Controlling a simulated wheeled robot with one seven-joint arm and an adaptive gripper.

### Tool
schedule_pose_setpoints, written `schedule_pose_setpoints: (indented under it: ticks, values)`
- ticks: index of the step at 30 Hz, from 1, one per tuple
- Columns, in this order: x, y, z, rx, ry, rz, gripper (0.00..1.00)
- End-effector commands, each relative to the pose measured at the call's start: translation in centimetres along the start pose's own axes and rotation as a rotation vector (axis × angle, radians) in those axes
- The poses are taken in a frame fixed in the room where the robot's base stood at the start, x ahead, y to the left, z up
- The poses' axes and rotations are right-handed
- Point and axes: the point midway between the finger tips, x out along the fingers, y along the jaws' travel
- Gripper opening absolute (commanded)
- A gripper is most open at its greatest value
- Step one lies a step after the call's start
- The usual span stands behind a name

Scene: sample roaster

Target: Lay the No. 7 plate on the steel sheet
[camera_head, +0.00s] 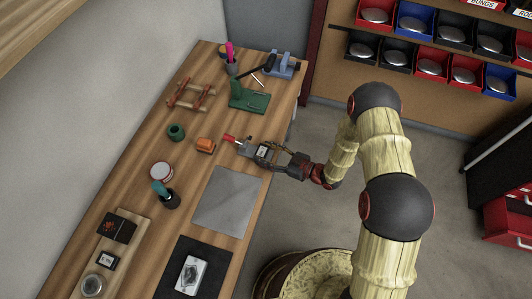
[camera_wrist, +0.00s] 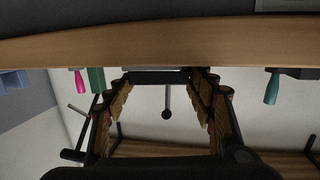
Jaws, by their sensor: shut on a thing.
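My gripper (camera_head: 268,153) is at the right edge of the bench, just beyond the steel sheet's far end. It is shut on a small dark plate with a pale face (camera_head: 263,151), which I take to be the No. 7 plate; its number is too small to read. In the wrist view, a dark, edge-on bar (camera_wrist: 157,76) spans between my fingertips (camera_wrist: 158,84). The bare grey steel sheet (camera_head: 228,200) lies flat on the bench, nearer than my gripper and apart from it.
A grey fixture with a red handle (camera_head: 241,146) stands close beside my gripper. An orange block (camera_head: 205,145), a green ring (camera_head: 176,131) and a teal-handled tool (camera_head: 166,194) stand left of the sheet. A black mat (camera_head: 168,284) lies nearer. A green vise-like tool (camera_head: 248,97) stands farther back.

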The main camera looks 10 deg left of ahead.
Motion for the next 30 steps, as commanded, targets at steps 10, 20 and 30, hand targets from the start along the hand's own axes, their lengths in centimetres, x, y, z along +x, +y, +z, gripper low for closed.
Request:
schedule_pose_setpoints:
  ticks: [10,20,30]
  values:
    - [0.0,0.0,0.3,0.0,0.0,0.0,0.68]
    - [0.0,0.0,0.3,0.0,0.0,0.0,0.73]
    - [-2.8,0.1,0.1,0.003,-0.001,0.004,0.73]
